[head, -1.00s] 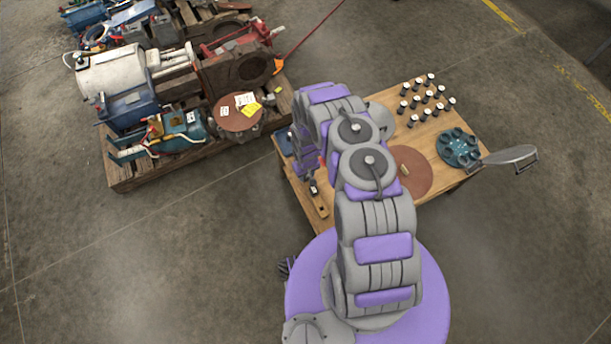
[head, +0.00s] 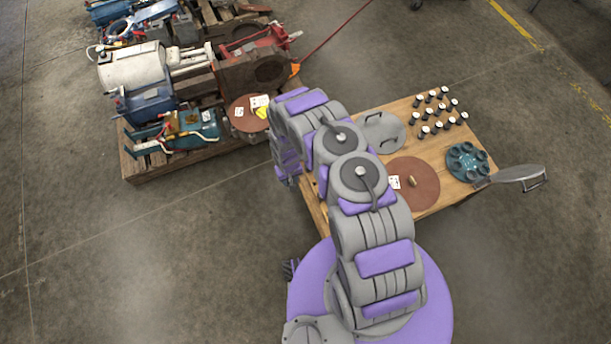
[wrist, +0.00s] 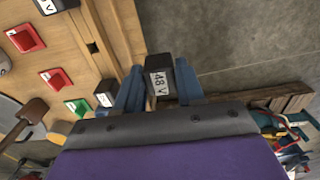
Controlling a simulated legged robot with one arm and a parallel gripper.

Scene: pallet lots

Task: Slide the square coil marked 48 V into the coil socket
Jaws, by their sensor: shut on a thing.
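In the wrist view my gripper (wrist: 159,82) is shut on a dark square coil (wrist: 161,64) with a white label reading 48 V (wrist: 160,83). Its blue fingers press on both sides. The coil is held at the edge of a wooden board (wrist: 118,30), with concrete floor behind it. A small dark square (wrist: 92,48) shows on the board; I cannot tell whether it is the coil socket. In the head view my fingers and the coil are hidden behind my arm.
The board also carries red blocks (wrist: 27,39) and two other labelled dark blocks (wrist: 104,92) (wrist: 56,5). In the head view the bench (head: 440,205) holds several black-and-white cylinders (head: 437,112) and a teal round holder (head: 467,160). A loaded pallet (head: 150,174) stands left.

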